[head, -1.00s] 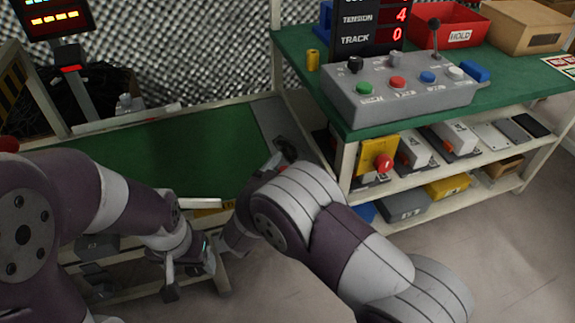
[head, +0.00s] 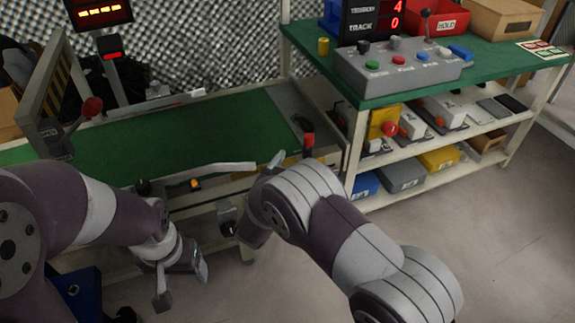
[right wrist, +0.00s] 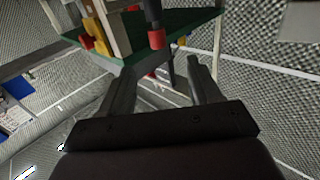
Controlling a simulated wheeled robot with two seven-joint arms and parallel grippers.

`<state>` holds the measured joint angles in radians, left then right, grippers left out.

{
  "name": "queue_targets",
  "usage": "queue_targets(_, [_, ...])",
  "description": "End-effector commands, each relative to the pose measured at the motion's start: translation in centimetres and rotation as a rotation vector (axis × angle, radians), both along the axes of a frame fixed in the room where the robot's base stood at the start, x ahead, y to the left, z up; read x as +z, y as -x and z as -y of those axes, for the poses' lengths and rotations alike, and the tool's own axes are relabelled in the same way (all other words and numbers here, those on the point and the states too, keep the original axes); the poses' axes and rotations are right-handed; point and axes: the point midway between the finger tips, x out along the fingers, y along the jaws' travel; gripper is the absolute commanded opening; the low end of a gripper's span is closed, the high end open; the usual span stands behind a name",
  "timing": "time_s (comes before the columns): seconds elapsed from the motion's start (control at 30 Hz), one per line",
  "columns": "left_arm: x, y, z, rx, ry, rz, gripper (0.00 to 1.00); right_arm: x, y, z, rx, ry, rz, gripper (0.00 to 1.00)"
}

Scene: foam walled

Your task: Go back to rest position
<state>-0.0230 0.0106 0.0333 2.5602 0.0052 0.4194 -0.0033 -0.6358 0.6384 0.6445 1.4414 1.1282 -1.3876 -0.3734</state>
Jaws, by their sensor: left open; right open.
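My left gripper (head: 181,284) is low at the left of the head view, below the front edge of the long green-topped bench (head: 180,138). Its two fingers are apart with nothing between them. My right gripper (head: 250,190) is near the bench's right front corner, partly hidden by my own arm. The right wrist view shows its two fingers (right wrist: 160,75) spread and empty. I cannot tell how close it is to the bench.
A green-topped shelf table (head: 490,68) at right carries a grey button box (head: 395,72), a red bin (head: 437,20) and a cardboard box (head: 503,18). A red-knobbed lever (head: 92,107) stands at left. Grey floor (head: 480,240) at right is clear.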

Motion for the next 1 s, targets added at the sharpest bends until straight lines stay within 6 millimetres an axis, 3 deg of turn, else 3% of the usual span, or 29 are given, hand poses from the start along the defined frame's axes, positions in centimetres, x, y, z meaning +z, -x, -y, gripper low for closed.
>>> queue_targets(0.57, [0.1, 0.0, 0.0, 0.000, 0.000, 0.000, 0.71, 0.1, -0.2, 0.1, 0.004, -0.004, -0.005, 0.63])
queue_targets(0.67, [1.2, 0.0, 0.0, 0.000, 0.000, 0.000, 0.71, 1.7, -1.3, 0.6, 0.072, -0.056, -0.072, 0.63])
queue_targets(0.77, [3.3, 0.0, 0.0, 0.000, 0.000, 0.000, 0.71, 4.3, -1.8, 2.0, 0.237, -0.168, -0.273, 0.63])
queue_targets(0.87, [5.5, 0.0, 0.0, 0.000, 0.000, 0.000, 0.71, 6.2, 2.6, 4.4, 0.396, -0.268, -0.593, 0.63])
queue_targets(1.0, [7.2, 0.0, 0.0, 0.000, 0.000, 0.001, 0.71, 6.8, 13.6, 8.8, 0.460, -0.319, -1.019, 0.63])
